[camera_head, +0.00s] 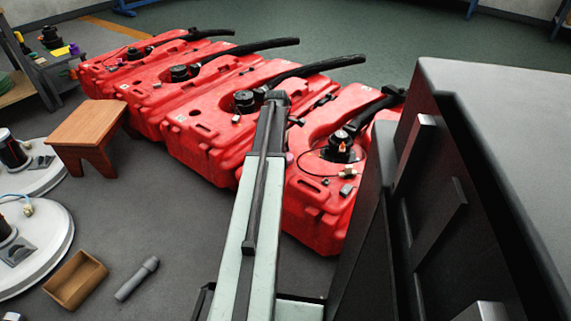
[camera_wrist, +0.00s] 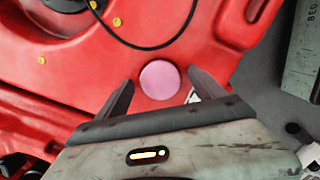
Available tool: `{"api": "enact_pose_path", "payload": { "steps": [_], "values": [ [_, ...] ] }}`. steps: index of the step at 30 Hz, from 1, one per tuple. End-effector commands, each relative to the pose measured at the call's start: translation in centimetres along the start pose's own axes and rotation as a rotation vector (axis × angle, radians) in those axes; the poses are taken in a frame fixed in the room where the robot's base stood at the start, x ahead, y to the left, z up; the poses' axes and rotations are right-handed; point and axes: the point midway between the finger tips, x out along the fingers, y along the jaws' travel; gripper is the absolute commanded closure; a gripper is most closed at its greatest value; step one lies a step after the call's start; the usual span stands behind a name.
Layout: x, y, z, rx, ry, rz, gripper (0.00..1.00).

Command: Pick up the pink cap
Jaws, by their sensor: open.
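The round pink cap (camera_wrist: 160,80) lies on a red tank (camera_wrist: 215,28) in the wrist view. My gripper (camera_wrist: 160,77) is open, with one dark finger to the left of the cap and one to the right. A gap shows between the cap and each finger, and nothing is held. I cannot tell the height of the fingertips over the tank. In the head view my arm reaches toward the nearest red tank (camera_head: 312,208), and my gripper is not clearly visible there.
A black cable (camera_wrist: 150,46) curves over the tank just beyond the cap. Several red tanks with black hoses (camera_head: 315,66) stand in a row. A wooden stool (camera_head: 95,124), an open wooden box (camera_head: 76,280) and a grey cylinder (camera_head: 137,279) are at the left.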

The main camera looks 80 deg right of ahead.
Motion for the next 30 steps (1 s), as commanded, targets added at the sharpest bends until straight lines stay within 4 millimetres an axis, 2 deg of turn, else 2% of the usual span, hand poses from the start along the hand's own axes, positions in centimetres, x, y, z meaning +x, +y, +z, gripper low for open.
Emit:
{"api": "enact_pose_path", "payload": {
  "steps": [1, 6, 9, 16, 20, 23, 30],
  "values": [
    [-0.1, 0.0, 0.0, 0.0, 0.0, 0.0, 0.29],
    [-0.1, 0.0, 0.0, 0.0, 0.0, 0.0, 0.77],
    [-0.1, 0.0, 0.0, -0.001, 0.0, 0.0, 0.99],
    [-0.2, 0.0, -0.1, -0.001, 0.001, 0.0, 0.99],
    [-1.3, 0.0, 0.1, -0.001, 0.001, 0.0, 0.99],
    [-2.9, 0.0, 0.3, -0.001, 0.0, 0.0, 0.99],
    [-8.1, 0.0, 0.9, -0.001, 0.0, 0.0, 0.99]
  ]
}}
